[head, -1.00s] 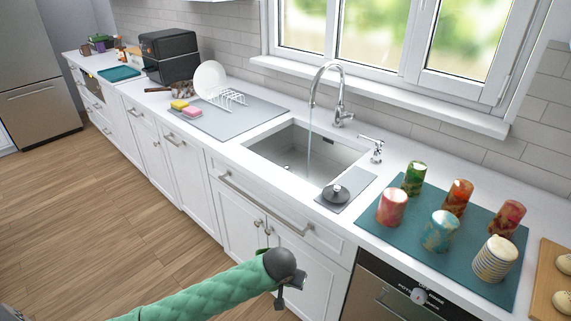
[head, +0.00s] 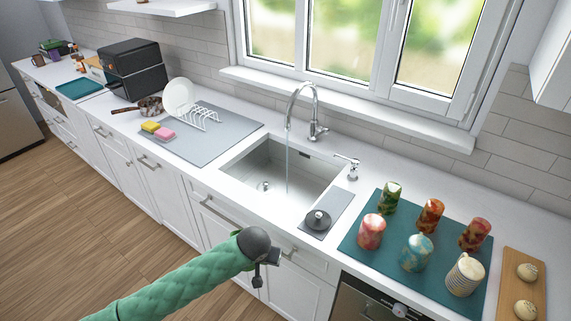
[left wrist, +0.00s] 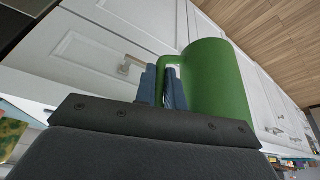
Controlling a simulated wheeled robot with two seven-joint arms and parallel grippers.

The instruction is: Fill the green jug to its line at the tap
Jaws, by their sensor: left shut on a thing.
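The green jug (left wrist: 222,82) shows in the left wrist view, with its handle between the two fingers of my left gripper (left wrist: 162,86), which is shut on it. Its fill line and inside do not show. In the head view my left gripper (head: 262,276) is in front of the cabinets, below the counter edge, and I cannot make out the jug there. The chrome tap (head: 298,98) arches over the sink (head: 255,178). A thin stream of water (head: 287,170) falls from it into the basin. My right gripper is not in view.
A grey mat (head: 316,226) with a dark round lid (head: 318,218) lies right of the sink, beside a soap dispenser (head: 352,170). A teal mat (head: 358,257) holds several patterned cups. A dish rack (head: 200,117) and sponges (head: 157,130) are left of the sink.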

